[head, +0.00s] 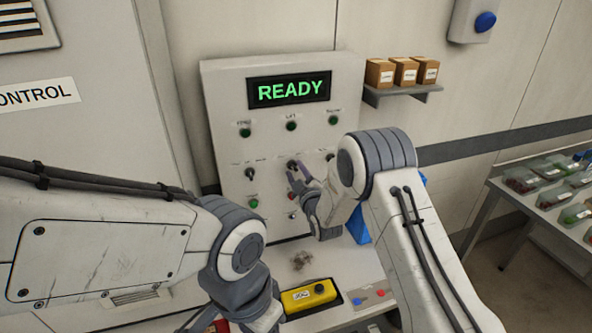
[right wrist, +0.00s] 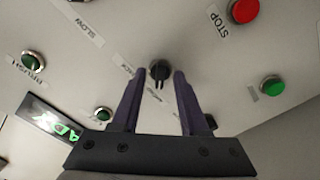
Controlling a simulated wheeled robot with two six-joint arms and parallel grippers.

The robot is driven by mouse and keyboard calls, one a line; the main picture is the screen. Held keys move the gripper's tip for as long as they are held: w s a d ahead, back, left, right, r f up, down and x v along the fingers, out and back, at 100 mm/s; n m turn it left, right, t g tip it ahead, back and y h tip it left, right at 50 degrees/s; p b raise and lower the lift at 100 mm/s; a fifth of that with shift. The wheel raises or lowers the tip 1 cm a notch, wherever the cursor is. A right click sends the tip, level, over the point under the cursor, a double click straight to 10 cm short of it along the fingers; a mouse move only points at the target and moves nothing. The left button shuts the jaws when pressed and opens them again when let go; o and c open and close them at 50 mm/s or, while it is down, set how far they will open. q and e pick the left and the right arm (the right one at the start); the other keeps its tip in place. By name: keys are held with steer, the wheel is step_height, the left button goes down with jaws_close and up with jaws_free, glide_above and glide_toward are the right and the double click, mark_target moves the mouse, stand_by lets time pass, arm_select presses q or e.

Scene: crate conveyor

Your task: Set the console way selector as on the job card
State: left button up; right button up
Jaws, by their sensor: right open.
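The grey console (head: 228,95) stands upright ahead, its display (head: 289,90) reading READY. A black selector knob (head: 292,164) sits in its middle row; I take it as the one in the right wrist view (right wrist: 160,69). My right gripper (head: 300,173) is open in front of it. In the right wrist view its purple fingertips (right wrist: 160,73) lie either side of the knob, with gaps on both sides; whether they reach around it I cannot tell. The small labels by the knob are unreadable. I cannot make out a job card. My left gripper's fingers are not clearly visible.
A red STOP button (right wrist: 244,11) and a green button (right wrist: 271,86) are near the knob. A yellow JOG box (head: 309,297) lies on the ledge below. Small cartons (head: 405,72) sit on a shelf at right, and a table with bins (head: 525,181) stands far right.

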jaws_close()
